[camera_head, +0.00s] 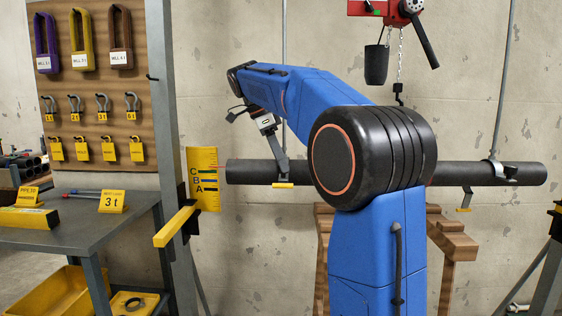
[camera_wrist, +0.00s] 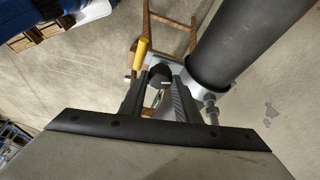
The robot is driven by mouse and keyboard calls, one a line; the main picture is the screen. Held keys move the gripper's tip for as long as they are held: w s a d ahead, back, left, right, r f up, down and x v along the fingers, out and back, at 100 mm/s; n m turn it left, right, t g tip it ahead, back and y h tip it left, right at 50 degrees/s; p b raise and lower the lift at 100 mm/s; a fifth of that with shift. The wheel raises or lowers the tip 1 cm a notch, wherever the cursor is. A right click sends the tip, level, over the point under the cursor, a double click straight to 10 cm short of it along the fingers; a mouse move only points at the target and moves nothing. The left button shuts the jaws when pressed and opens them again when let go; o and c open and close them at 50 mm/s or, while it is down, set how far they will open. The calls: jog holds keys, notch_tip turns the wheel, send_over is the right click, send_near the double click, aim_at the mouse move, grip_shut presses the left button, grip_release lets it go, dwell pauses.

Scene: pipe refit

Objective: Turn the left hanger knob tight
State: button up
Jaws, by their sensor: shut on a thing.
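In the wrist view, the dark left hanger knob (camera_wrist: 160,74), with a pale mark on it, sits between the two fingertips of my gripper (camera_wrist: 158,84). The gripper is shut on the knob. A grey hanger bracket (camera_wrist: 190,66) runs beside the knob to the dark pipe (camera_wrist: 245,40), and a yellow-tipped part (camera_wrist: 141,52) stands just past the knob. In the head view, the pipe (camera_head: 252,171) hangs level, and my arm covers its middle. The left hanger rod (camera_head: 285,50) comes down behind my arm. The knob and fingertips cannot be made out there.
The right hanger (camera_head: 495,166) holds the pipe's other end. A yellow gauge plate (camera_head: 203,178) stands at the pipe's left end, beside a grey post (camera_head: 165,100). A grey bench (camera_head: 75,225) is at left. Wooden trestles (camera_head: 450,240) stand below. A red hoist (camera_head: 385,9) hangs above.

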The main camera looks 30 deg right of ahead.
jog(key=shift+w+m+g+y, duration=0.1)
jog(key=shift+m+g+y, duration=0.25)
jog(key=shift+m, duration=0.85)
jog(key=o, duration=0.8)
jog(key=shift+c, duration=0.2)
